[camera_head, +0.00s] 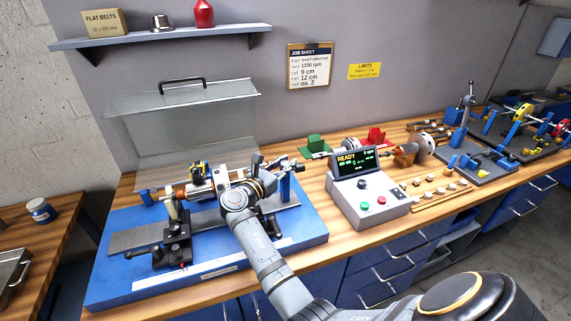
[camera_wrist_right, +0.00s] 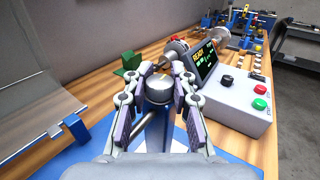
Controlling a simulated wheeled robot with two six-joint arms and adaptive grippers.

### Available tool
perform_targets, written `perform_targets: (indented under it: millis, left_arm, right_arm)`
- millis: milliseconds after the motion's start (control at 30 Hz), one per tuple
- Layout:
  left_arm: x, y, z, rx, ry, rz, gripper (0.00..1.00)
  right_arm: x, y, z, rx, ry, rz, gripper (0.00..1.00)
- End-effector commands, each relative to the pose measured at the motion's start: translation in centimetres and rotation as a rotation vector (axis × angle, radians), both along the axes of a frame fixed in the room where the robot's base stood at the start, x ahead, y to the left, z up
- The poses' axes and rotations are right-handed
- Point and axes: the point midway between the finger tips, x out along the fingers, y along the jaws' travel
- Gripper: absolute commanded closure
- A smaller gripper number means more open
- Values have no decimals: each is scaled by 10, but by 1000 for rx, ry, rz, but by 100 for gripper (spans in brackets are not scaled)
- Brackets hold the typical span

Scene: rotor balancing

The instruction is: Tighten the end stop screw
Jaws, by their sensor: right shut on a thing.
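The balancing machine has a blue base (camera_head: 115,285) with a grey rail (camera_head: 135,238) and dark supports (camera_head: 178,245). A rotor (camera_head: 205,186) lies across it. My right gripper (camera_head: 290,165) reaches over the right end of the machine, by a blue post (camera_head: 285,185). In the right wrist view, my right gripper (camera_wrist_right: 158,82) has a finger on each side of a grey round knob (camera_wrist_right: 158,92) and is shut on it. The knob seems to be the end stop screw's head; its lower part is hidden. My left gripper is not in view.
A clear guard (camera_head: 185,120) stands raised behind the machine. A control box (camera_head: 370,200) reading READY stands close to the right. Beyond it are a green block (camera_head: 315,146), small weights on a wooden rack (camera_head: 440,193) and other fixtures (camera_head: 480,160).

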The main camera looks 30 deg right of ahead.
Motion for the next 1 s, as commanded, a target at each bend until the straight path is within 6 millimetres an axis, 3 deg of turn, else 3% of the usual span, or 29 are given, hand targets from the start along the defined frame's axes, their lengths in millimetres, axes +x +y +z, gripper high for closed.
perform_targets:
  millis: [600, 633, 767, 800, 1000]
  left_arm:
    - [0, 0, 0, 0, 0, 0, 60]
    - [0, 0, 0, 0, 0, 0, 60]
    - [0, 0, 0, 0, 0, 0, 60]
    - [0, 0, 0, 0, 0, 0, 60]
    - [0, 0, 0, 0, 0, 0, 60]
  right_arm:
    - [0, 1, -2, 3, 3, 0, 100]
    - [0, 1, -2, 3, 3, 0, 74]
    - [0, 0, -2, 2, 3, 0, 56]
    - [0, 0, -2, 2, 2, 0, 52]
    - [0, 0, -1, 1, 1, 0, 52]
